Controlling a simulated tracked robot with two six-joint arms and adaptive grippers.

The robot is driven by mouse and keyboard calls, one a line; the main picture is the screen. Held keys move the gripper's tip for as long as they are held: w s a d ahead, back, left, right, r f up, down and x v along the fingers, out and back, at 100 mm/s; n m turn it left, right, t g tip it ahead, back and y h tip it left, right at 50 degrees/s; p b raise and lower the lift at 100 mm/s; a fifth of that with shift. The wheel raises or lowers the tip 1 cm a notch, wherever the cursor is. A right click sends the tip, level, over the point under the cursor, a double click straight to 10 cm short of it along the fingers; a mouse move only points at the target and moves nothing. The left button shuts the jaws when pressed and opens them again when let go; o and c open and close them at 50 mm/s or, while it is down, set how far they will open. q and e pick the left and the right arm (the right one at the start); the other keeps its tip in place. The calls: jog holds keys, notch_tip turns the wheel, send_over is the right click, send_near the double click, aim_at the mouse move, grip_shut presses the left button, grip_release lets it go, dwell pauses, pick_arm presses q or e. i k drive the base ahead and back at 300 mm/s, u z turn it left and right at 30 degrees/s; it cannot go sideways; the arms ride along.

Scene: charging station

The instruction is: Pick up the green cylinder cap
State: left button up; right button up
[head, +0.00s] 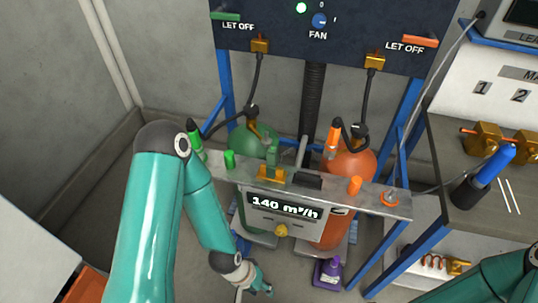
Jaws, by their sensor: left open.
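A small upright green cap (230,159) stands at the left part of the grey metal shelf (368,193), in front of the green cylinder (246,142). My left gripper (266,288) is low at the bottom centre, below the shelf and apart from the cap. It is small in the picture; it is open and I see nothing held in it. Part of my right arm shows in the bottom right corner, but its gripper is out of view.
An orange cylinder (352,162) and small orange cap (355,186) are at the right. A flow display (285,208) hangs at the shelf front. A purple bottle (328,271) stands below. Blue frame posts (404,110) flank the station; a side bench (462,222) is right.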

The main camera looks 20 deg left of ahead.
aim_at(230, 160)
jog(key=u, duration=0.35)
jog(key=i, duration=0.15)
jog(key=z, duration=2.3)
jog(key=k, duration=0.5)
jog(key=z, duration=1.45)
jog(key=i, duration=0.1)
jog(key=u, duration=2.7)
jog(key=k, duration=0.65)
jog(key=u, duration=0.55)
jog(key=i, duration=1.2)
jog(key=z, duration=0.05)
